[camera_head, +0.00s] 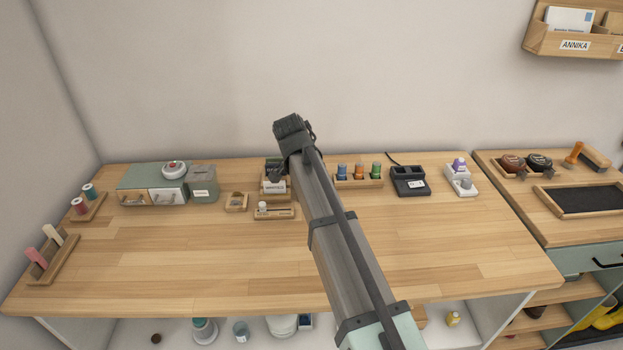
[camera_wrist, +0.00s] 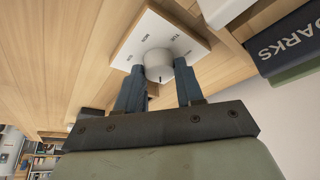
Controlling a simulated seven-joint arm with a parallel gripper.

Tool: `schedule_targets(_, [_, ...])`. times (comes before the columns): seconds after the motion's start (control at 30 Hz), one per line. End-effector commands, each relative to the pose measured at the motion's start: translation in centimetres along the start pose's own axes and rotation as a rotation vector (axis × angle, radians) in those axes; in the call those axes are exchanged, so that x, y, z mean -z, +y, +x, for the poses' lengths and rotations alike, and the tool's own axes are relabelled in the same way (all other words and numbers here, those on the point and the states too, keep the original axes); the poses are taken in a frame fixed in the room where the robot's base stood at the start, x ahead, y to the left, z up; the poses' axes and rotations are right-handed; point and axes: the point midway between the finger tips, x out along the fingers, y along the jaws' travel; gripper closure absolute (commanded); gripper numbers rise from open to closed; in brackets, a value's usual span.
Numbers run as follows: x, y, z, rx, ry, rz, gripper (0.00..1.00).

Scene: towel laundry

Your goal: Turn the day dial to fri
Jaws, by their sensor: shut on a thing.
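The day dial shows in the wrist view as a white plate (camera_wrist: 150,28) on a wooden base, with small dark day labels that are hard to read. Its round white knob (camera_wrist: 157,62) stands between the two blue-grey fingers of my gripper (camera_wrist: 160,75), which is shut on it. A small dark mark shows on the near side of the knob; which day it points to I cannot tell. In the head view my gripper (camera_head: 279,173) is down at the back middle of the table, largely hidden by my arm, and the dial cannot be made out clearly.
A dark box marked "DARKS" (camera_wrist: 290,42) is close beside the dial in the wrist view. On the table (camera_head: 180,250) stand a spool rack (camera_head: 358,181), a dark device (camera_head: 410,182) and a green-grey box (camera_head: 202,188).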

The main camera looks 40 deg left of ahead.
Motion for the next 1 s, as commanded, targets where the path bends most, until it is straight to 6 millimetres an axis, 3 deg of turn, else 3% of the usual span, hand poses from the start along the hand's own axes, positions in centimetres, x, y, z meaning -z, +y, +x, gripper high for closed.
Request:
schedule_targets(0.03, [-0.1,0.0,0.0,0.000,-0.002,-0.001,0.94])
schedule_targets(0.07, [-0.1,0.0,0.0,0.000,-0.002,-0.001,0.62])
schedule_targets(0.3, [-0.1,0.0,0.0,0.000,-0.001,-0.001,0.39])
schedule_targets(0.67, [0.0,0.0,-0.5,0.001,0.000,-0.001,0.39])
schedule_targets(1.0, [0.0,0.0,-5.8,0.002,0.001,-0.001,0.39])
